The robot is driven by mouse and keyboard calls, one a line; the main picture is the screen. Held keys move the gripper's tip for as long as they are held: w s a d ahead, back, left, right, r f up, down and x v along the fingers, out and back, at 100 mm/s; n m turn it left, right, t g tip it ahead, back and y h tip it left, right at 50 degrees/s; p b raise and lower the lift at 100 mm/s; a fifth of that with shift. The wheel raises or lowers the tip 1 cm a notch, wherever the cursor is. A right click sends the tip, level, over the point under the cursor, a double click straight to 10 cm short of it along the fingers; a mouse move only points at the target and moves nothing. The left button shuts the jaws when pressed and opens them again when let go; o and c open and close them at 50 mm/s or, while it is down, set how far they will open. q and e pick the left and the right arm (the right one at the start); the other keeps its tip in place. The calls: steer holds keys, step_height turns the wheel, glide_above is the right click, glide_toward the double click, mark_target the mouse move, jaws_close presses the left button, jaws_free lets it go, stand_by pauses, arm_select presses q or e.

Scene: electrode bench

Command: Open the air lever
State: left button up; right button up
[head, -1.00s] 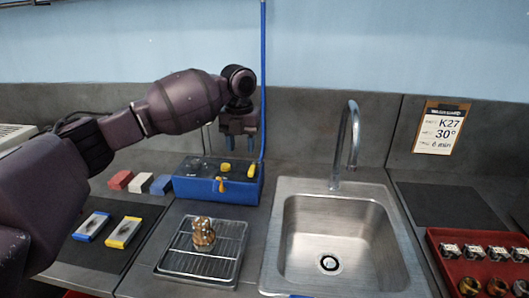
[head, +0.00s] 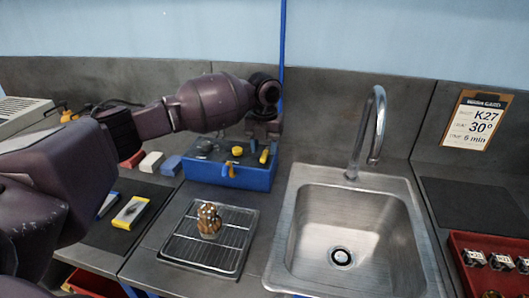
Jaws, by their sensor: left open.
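The blue box (head: 240,177) stands at the back of the bench, left of the sink. It bears a yellow lever (head: 264,156) at its right end, a round yellow knob (head: 237,150) on top and a small yellow lever (head: 229,169) at its front. Which one is the air lever is not labelled. My left gripper (head: 264,140) is open, points down and hangs just above the right-end lever. I cannot tell whether it touches it. The fingertips are small and dark here. My right gripper is out of view.
A wire rack tray (head: 236,255) with a brass part (head: 208,220) lies in front of the box. The sink (head: 345,225) and its tap (head: 376,130) are to the right. A blue hose (head: 283,60) rises behind the box.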

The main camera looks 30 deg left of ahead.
mark_target(266, 154)
arm_select(q)
steer(key=shift+f, duration=1.05)
steer(key=shift+c, duration=0.4)
jaws_close()
